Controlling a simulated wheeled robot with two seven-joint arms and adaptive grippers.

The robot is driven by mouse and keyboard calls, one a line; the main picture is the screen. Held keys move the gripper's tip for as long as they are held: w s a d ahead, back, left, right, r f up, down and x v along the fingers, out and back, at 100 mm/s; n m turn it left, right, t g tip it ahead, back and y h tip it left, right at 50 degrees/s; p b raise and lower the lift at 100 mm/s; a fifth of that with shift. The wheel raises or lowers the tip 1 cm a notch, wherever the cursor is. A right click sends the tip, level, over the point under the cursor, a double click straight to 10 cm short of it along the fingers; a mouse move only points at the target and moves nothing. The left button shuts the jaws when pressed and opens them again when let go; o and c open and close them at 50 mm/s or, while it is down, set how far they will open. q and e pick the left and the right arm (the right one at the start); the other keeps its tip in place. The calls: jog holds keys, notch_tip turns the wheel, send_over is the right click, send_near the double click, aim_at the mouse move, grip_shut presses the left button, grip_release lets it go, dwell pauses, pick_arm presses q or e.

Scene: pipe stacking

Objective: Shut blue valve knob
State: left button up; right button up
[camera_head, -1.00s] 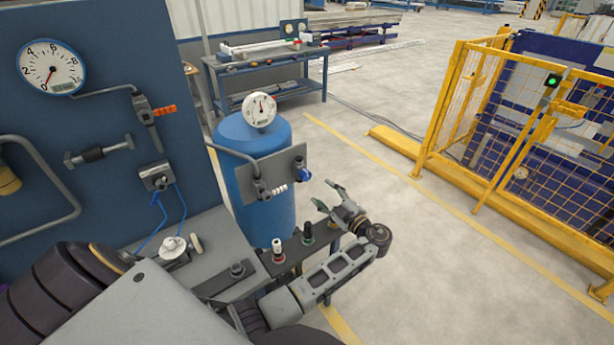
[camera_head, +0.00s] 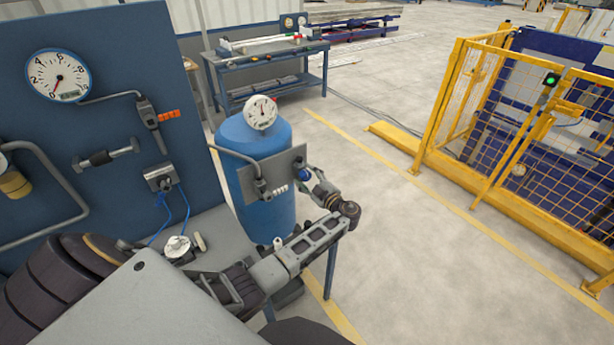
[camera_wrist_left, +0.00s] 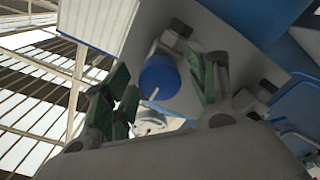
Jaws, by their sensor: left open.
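The blue valve knob (camera_head: 304,174) sits at the right end of a grey plate (camera_head: 285,170) in front of the blue tank (camera_head: 262,205). My left gripper (camera_head: 311,180) is right beside the knob in the head view, with its fingertips partly hidden. In the left wrist view the round blue knob (camera_wrist_left: 159,77) lies between the two green-padded fingers, which are spread apart. I cannot tell whether either finger touches it. My right gripper is not in view.
A gauge (camera_head: 261,112) tops the tank. A blue panel (camera_head: 90,120) with pipes and a gauge stands left. A yellow fence (camera_head: 480,150) stands right; the floor between is clear.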

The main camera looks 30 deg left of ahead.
pick_arm(q)
jog(key=shift+c, duration=0.5)
jog(key=c, duration=0.9)
jog(key=shift+c, duration=0.2)
